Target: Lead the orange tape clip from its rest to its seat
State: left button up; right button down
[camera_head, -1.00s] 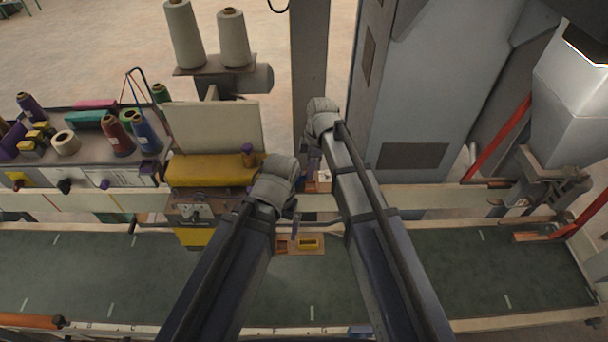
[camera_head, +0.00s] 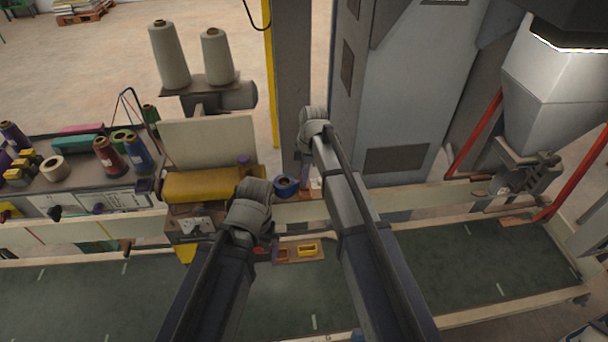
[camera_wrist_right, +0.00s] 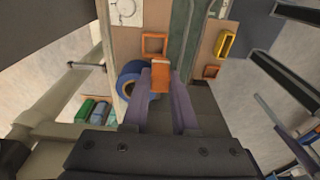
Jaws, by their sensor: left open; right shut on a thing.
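The orange tape clip (camera_wrist_right: 161,75) sits between the purple fingertips of my right gripper (camera_wrist_right: 160,88), which is shut on it. In the head view, my right gripper (camera_head: 304,168) hangs below its wrist beside the blue tape roll (camera_head: 287,187); the clip cannot be made out there. In the right wrist view, the clip is near the blue roll (camera_wrist_right: 131,84), just below an orange square frame (camera_wrist_right: 146,36) on a pale board. I cannot tell whether it touches either. My left gripper (camera_head: 269,240) is open, mostly hidden by its wrist, left of the yellow frame.
A small board (camera_head: 300,260) bears a yellow frame (camera_head: 308,250) and a small orange frame (camera_head: 281,256). A yellow-topped machine (camera_head: 195,186) stands left of my grippers. A pale rail (camera_head: 420,196) runs along the green belt (camera_head: 455,270). Thread cones (camera_head: 170,58) stand behind.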

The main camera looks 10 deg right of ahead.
jog(key=shift+s+a, duration=2)
jog(key=shift+s, duration=1.45)
jog(key=shift+s+a+f+b, duration=0.85)
jog(key=shift+s+f+b, duration=0.55)
jog(key=shift+f+b, duration=1.1)
jog(key=shift+s+a+f+b, duration=0.8)
jog(key=shift+s+f+b, duration=0.6)
jog(key=shift+f+b, duration=1.15)
jog(key=shift+s+a+f+b, duration=0.85)
jog(key=shift+s+f+b, duration=0.55)
jog(key=shift+f+b, duration=1.1)
jog(key=c, duration=0.6)
grip_release()
jog(key=shift+r, duration=0.1)
jog(key=r+p, duration=0.5)
jog(key=d+r+p, duration=0.1)
jog(key=r+p, duration=0.1)
jog(key=shift+r+p, duration=0.25)
jog(key=shift+p, duration=0.1)
